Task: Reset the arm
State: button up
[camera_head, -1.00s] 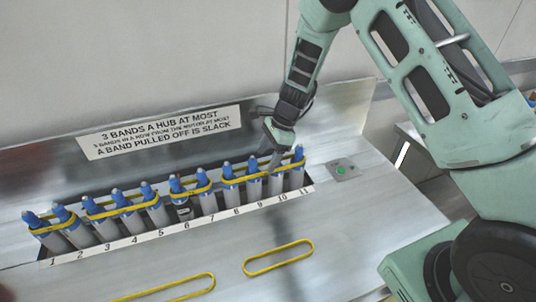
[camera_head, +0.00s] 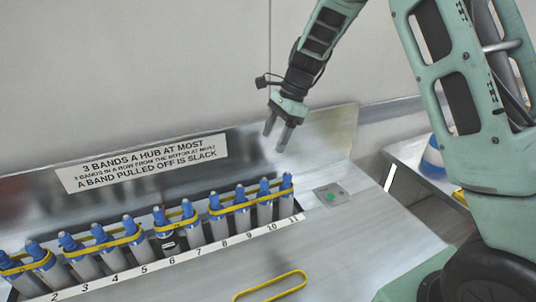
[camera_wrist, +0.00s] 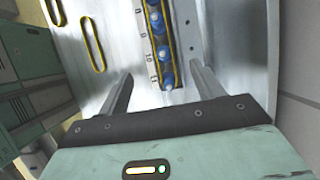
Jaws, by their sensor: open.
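My gripper (camera_head: 279,134) is raised above the right end of the row of hubs, near the metal back panel. Its two fingers are apart and nothing is between them. In the wrist view my gripper (camera_wrist: 160,88) also shows open, with hubs (camera_wrist: 161,45) below and between the fingers. The numbered row of blue-topped grey hubs (camera_head: 190,230) runs across the metal bench, with yellow bands (camera_head: 245,203) looped around groups of them. A green button (camera_head: 330,196) sits on a small plate right of hub 11.
A loose yellow band (camera_head: 270,287) lies flat on the bench in front of the row. A sign (camera_head: 143,163) is on the back panel. A blue and white object (camera_head: 433,158) stands on another surface at the right. The air around my gripper is clear.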

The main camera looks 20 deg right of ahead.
jog(key=shift+v, duration=0.8)
jog(key=s+a+r+n+g+h, duration=0.1)
jog(key=s+a+r+n, duration=0.1)
jog(key=s+a+n, duration=1.3)
jog(key=s+d+f+n+t+h, duration=0.1)
jog(key=s+n+h, duration=0.1)
jog(key=s+n, duration=0.8)
jog(key=s, duration=0.8)
jog(key=shift+s+f+n+h, duration=0.2)
jog(key=shift+s+n+h, duration=0.1)
jog(key=shift+n+h, duration=0.1)
